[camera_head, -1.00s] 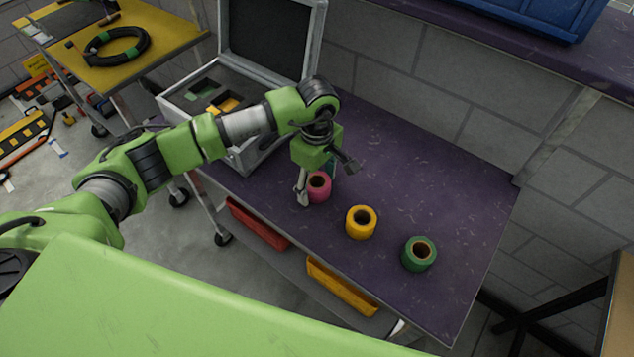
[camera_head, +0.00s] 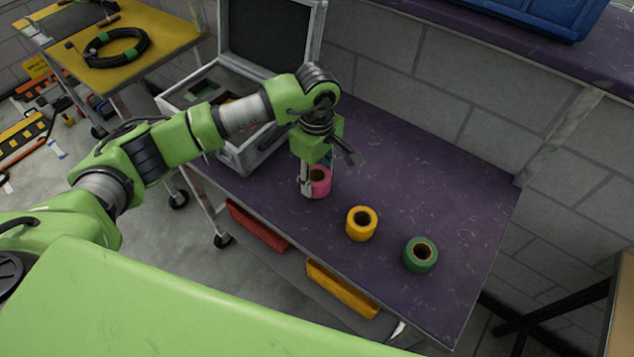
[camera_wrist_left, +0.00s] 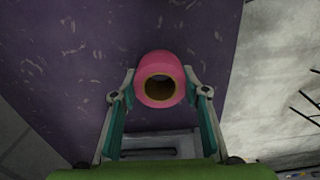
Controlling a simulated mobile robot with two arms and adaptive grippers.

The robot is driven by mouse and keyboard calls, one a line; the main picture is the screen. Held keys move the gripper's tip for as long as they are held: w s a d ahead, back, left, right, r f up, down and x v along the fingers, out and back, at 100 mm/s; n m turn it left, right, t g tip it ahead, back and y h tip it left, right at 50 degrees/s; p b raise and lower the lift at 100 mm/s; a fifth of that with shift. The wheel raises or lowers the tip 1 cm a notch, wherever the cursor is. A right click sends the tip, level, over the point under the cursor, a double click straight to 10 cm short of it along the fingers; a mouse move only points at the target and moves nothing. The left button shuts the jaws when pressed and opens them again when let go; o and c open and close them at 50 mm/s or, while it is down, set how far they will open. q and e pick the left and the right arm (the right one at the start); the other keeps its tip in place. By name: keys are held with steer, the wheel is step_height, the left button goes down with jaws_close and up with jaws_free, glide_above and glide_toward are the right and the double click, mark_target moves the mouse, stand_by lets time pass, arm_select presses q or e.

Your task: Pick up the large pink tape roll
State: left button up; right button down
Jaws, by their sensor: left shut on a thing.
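The large pink tape roll (camera_head: 321,184) is at the left part of the purple table, partly hidden by my left gripper (camera_head: 318,189). In the left wrist view the pink roll (camera_wrist_left: 160,72) sits between the two fingertips of my left gripper (camera_wrist_left: 158,88), with its dark hole and tan core facing the camera. The fingers are shut on its sides. I cannot tell whether the roll is clear of the table. My right gripper is not in view.
A yellow tape roll (camera_head: 361,223) and a green tape roll (camera_head: 420,254) stand to the right on the purple table (camera_head: 420,170). An open grey case (camera_head: 262,150) is behind my left arm. Red (camera_head: 257,226) and orange (camera_head: 342,288) bins are below.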

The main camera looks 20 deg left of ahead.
arm_select(q)
steer(key=s+r+b, duration=0.4)
steer(key=s+r, duration=0.6)
steer(key=s, duration=0.4)
steer(key=shift+r+b, duration=0.2)
steer(key=shift+b, duration=0.2)
